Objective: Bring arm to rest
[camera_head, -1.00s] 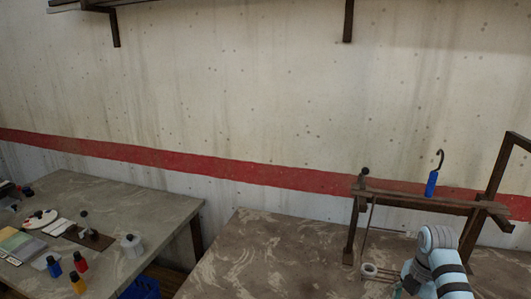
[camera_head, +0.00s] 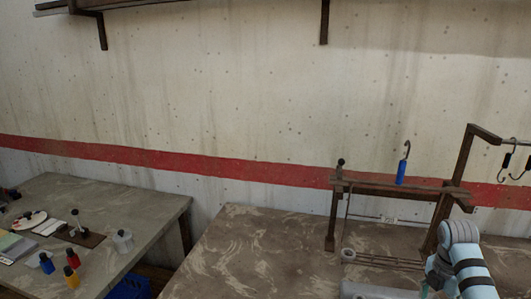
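One of my arms (camera_head: 465,262), pale blue with dark bands, comes in at the lower right, over the right table and in front of the wooden rack. Its gripper is hidden or out of frame. My other arm is not in view. The dark wooden rack (camera_head: 400,188) stands on the right table (camera_head: 240,252). A blue-handled hook (camera_head: 402,168) stands upright at the rack's rail. More dark hooks (camera_head: 507,160) hang from a higher bar at the right edge.
A blue crate (camera_head: 130,288) sits between the tables. A shelf (camera_head: 130,5) is on the wall above.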

